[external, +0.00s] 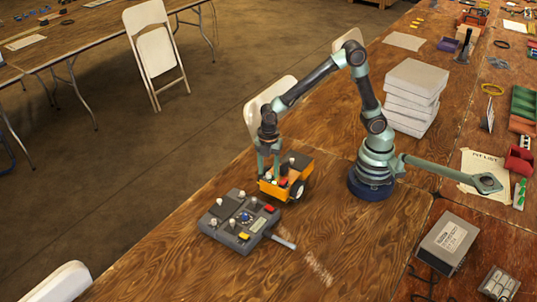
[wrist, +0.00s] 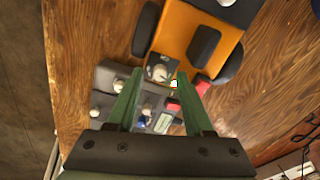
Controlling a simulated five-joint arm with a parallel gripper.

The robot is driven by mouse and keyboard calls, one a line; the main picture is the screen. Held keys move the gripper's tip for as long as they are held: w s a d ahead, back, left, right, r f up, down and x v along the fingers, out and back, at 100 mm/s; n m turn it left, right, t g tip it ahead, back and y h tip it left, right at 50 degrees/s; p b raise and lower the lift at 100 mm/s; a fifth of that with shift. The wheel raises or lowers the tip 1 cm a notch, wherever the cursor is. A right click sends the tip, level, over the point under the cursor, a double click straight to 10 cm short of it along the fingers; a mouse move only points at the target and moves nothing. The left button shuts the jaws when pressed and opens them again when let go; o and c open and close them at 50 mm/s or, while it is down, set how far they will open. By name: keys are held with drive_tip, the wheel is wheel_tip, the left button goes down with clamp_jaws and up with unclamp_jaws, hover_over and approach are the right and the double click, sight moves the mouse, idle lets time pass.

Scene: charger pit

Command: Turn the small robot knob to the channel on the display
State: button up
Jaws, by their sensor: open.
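The small robot (external: 297,164), orange with dark wheels, stands on the wooden table; its orange body (wrist: 191,40) fills the top of the wrist view. In the external view my gripper (external: 268,172) points down over the small robot's left end. A grey controller (external: 238,221) with a pale display strip (external: 258,225) lies in front; its digits are unreadable.
The controller's antenna (external: 284,242) points right. A stack of white boxes (external: 415,90) stands behind my arm. A grey labelled box (external: 447,243) sits to the right. A paper list (external: 484,172) lies on the right table. The wood left and front of the controller is clear.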

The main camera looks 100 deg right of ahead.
drive_tip(key=shift+f, duration=0.35)
clamp_jaws()
